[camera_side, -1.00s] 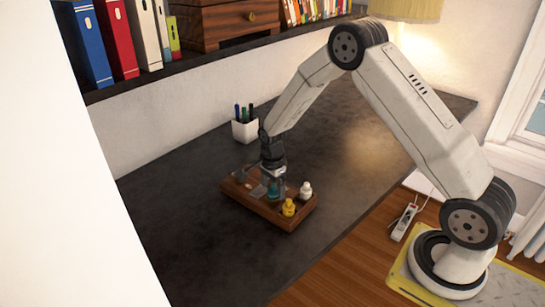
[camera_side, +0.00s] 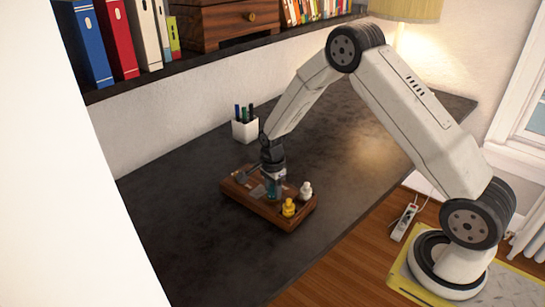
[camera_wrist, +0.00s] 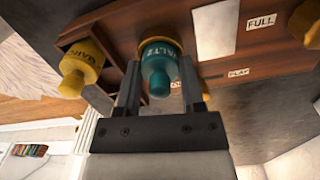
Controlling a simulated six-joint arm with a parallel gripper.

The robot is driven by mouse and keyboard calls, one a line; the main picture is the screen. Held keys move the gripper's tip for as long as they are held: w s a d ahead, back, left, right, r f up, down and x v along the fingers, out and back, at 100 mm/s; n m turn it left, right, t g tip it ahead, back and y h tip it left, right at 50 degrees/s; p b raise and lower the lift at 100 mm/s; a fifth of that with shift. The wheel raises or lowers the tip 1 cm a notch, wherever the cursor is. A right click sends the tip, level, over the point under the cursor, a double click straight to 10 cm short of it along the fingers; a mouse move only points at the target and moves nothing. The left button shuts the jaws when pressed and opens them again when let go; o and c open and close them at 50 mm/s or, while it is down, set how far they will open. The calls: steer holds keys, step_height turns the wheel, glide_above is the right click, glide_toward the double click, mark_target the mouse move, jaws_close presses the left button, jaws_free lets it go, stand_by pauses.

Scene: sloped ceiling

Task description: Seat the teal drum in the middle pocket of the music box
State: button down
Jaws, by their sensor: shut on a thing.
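The teal drum (camera_wrist: 157,62), with pale lettering and a rounded teal knob, is between the two fingers of my gripper (camera_wrist: 160,98) in the wrist view. The gripper is shut on it. In the side view my gripper (camera_side: 272,184) points down over the wooden music box (camera_side: 296,224), with the teal drum (camera_side: 271,194) at its tips. The far end of the drum is against or just over the box; I cannot tell whether it is inside a pocket. The middle pocket is hidden behind the drum and gripper.
A yellow drum (camera_side: 289,208) and a white drum (camera_side: 306,189) stand at the box's right part. A pen cup (camera_side: 245,130) stands behind. The dark desktop (camera_side: 200,250) around is clear.

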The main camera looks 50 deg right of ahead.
steer(key=shift+r, duration=0.1)
steer(key=shift+r, duration=0.7)
steer(key=s+a+r, duration=0.1)
steer(key=s+r, duration=1)
steer(key=s, duration=0.3)
steer(key=shift+a+r, duration=0.2)
steer(key=shift+a, duration=0.2)
steer(key=shift+s, duration=0.1)
steer(key=s+d, duration=0.1)
steer(key=s, duration=0.6)
steer(key=shift+d+r, duration=0.15)
steer(key=shift+d, duration=0.1)
